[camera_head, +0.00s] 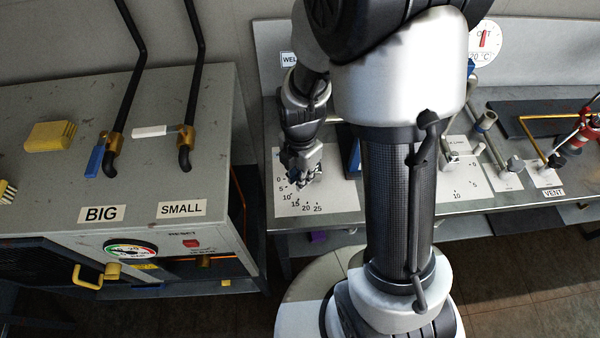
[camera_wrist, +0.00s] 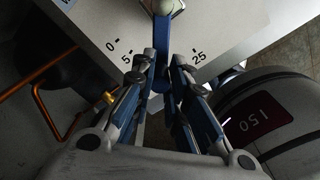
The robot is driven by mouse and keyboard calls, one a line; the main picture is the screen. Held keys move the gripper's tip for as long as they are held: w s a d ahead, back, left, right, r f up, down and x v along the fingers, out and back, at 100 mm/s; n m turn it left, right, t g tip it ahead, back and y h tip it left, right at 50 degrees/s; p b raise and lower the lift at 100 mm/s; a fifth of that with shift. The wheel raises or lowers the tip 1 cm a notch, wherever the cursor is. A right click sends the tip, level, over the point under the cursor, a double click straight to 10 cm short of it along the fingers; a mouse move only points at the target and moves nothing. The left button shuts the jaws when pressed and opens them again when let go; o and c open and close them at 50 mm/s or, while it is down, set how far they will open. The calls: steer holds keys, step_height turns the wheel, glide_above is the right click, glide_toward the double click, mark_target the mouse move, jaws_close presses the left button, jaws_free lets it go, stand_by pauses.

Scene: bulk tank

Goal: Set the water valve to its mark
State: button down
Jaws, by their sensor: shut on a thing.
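The valve's scale plate (camera_head: 330,195) lies on the grey bench and carries numbers from 0 to 25. My gripper (camera_head: 302,180) reaches down over it and hides the valve handle in the head view. In the wrist view, the blue valve handle (camera_wrist: 163,45) runs from a pale round hub (camera_wrist: 168,6) down between my fingers. My gripper (camera_wrist: 164,66) is shut on this handle. The handle lies between the 5 and the 25. The numbers between them are hidden by my fingers, and I cannot tell the exact reading or see a separate mark.
To the left stands a grey cabinet (camera_head: 150,85) with a blue lever (camera_head: 95,160) labelled BIG and a white lever (camera_head: 150,131) labelled SMALL. Right of my arm are another scale plate (camera_head: 458,190), a VENT label (camera_head: 553,192) and a round dial (camera_head: 484,42) reading 20 °C.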

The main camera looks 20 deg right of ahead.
steer(key=shift+s+d+n, duration=0.1)
steer(key=shift+n, duration=0.2)
stand_by(0.4)
steer(key=c, duration=1.5)
jaws_free()
steer(key=shift+c, duration=0.2)
steer(key=shift+r, duration=0.1)
step_height(320, 180, up, 12)
